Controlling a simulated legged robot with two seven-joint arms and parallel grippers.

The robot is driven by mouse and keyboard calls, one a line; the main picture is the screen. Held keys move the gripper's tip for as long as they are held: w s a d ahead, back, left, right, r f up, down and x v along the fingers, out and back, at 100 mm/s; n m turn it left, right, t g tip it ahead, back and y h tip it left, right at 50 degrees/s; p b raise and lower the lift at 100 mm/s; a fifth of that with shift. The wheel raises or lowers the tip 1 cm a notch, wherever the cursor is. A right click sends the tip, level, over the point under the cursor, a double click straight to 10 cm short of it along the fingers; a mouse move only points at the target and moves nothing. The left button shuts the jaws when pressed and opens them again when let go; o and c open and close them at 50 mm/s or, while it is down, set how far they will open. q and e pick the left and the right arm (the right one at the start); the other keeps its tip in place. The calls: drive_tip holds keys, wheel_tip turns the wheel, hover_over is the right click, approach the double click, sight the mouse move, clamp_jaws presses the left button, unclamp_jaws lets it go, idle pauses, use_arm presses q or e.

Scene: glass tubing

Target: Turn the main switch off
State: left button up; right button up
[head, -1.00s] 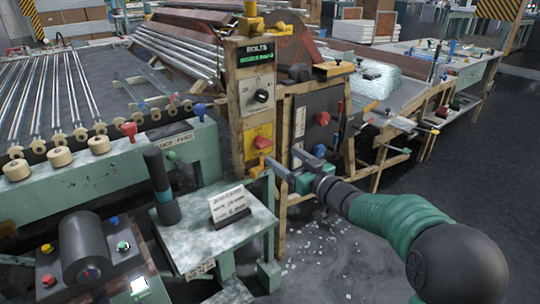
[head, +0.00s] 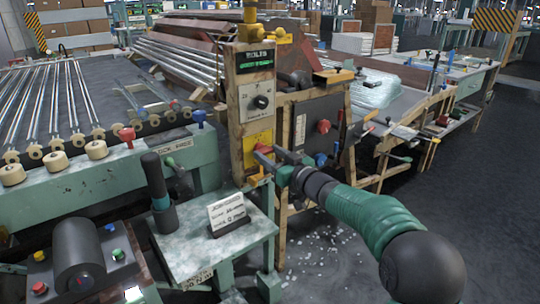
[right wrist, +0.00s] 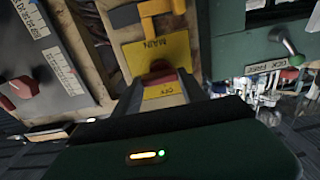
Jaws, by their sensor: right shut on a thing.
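The main switch is a yellow plate (head: 251,142) low on the wooden post, with a red handle (head: 263,149). My left gripper is in neither view.
Above the switch on the post are a black dial (head: 261,102) and a green-lit display (head: 256,60). A dark panel with a red knob (head: 323,126) stands close to the right. A small table with a sign (head: 228,213) stands in front. The floor at right is clear.

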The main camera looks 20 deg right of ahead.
drive_tip(key=c, duration=0.4)
